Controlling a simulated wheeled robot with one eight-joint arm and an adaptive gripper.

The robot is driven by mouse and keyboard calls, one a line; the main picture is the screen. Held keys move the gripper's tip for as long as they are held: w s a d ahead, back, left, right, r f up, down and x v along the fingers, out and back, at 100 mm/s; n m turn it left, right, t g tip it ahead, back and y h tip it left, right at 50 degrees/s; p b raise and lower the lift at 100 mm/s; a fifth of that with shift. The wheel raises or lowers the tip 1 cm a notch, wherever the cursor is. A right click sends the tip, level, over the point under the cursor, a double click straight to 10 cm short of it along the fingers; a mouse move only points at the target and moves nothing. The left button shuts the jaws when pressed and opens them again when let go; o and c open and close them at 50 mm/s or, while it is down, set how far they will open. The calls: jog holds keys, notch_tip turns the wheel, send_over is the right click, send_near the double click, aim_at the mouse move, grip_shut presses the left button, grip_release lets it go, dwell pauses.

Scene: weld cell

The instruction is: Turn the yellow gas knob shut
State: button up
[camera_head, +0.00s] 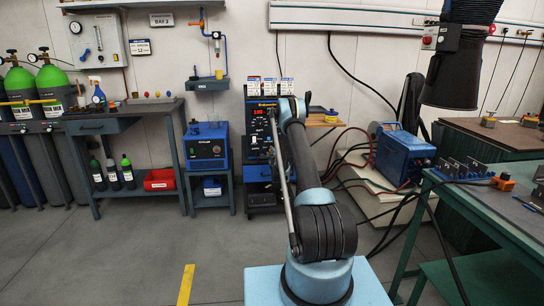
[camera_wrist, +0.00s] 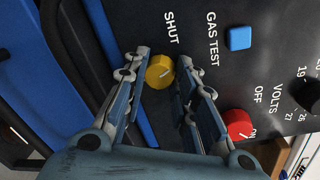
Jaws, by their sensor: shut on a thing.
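The yellow gas knob (camera_wrist: 158,72) sits on a dark panel in the wrist view, just below the word SHUT. In the head view my arm reaches to the welding machine (camera_head: 259,130); the arm hides the knob and the gripper there.
A blue cooler unit (camera_head: 207,146) stands left of the machine. A green bench (camera_head: 480,205) stands at right.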

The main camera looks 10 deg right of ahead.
jog(key=shift+a+n, duration=0.2)
jog(key=shift+n, duration=0.7)
jog(key=shift+a+n, duration=0.15)
jog(key=shift+n, duration=0.75)
jog(key=shift+d, duration=0.1)
jog(key=o, duration=1.1)
jog(key=shift+f, duration=0.15)
jog(key=shift+d, duration=0.1)
jog(key=s, duration=0.8)
jog(key=s+r, duration=0.1)
jog(key=s, duration=0.3)
jog(key=shift+r, duration=0.15)
